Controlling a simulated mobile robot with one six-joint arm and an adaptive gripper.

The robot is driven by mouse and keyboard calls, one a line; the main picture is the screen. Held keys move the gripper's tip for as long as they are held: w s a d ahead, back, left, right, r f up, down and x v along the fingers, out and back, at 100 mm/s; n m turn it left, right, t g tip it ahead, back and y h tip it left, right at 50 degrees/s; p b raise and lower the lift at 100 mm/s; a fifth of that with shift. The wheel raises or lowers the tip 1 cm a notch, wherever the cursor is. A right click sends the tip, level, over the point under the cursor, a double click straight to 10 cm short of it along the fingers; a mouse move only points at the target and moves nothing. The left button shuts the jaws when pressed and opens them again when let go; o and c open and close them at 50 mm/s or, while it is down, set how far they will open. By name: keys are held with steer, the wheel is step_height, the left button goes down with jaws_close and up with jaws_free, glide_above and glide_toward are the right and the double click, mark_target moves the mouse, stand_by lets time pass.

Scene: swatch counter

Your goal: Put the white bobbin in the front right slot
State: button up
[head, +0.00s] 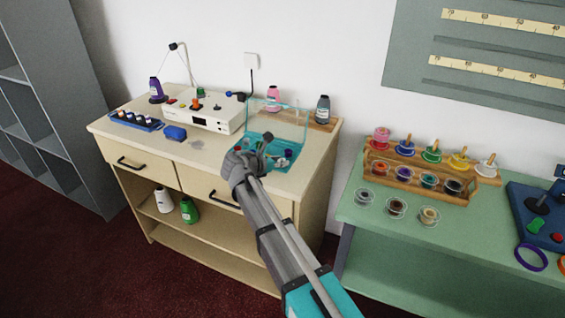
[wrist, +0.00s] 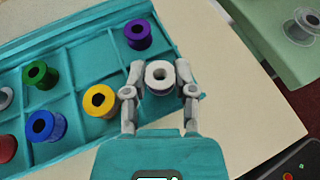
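The white bobbin (wrist: 152,74) is upright between the two fingers of my gripper (wrist: 160,88), which is shut on it. In the wrist view it is over the right end of the teal bobbin box (wrist: 92,52). I cannot tell whether it touches the slot floor. In the box, a purple bobbin (wrist: 138,35) is just above it in the picture, and a yellow bobbin (wrist: 101,100) is to its left. In the head view, my gripper (head: 243,160) hides the white bobbin and part of the box (head: 248,143), whose clear teal lid (head: 280,122) stands open.
The box holds more bobbins, green (wrist: 40,75), blue (wrist: 46,125) and red (wrist: 6,148). A white machine (head: 212,117) and a blue block (head: 174,133) are left of the box. A green table (head: 365,250) with a wooden bobbin rack (head: 425,187) is at the right.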

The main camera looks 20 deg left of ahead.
steer(key=o, duration=0.4)
steer(key=shift+o, duration=0.2)
steer(key=shift+r, duration=0.2)
steer(key=p+v, duration=0.4)
steer(key=v, duration=0.6)
steer(key=shift+s, duration=0.1)
steer(key=shift+p+v, duration=0.45)
steer(key=shift+v, duration=0.45)
steer(key=shift+a, duration=0.1)
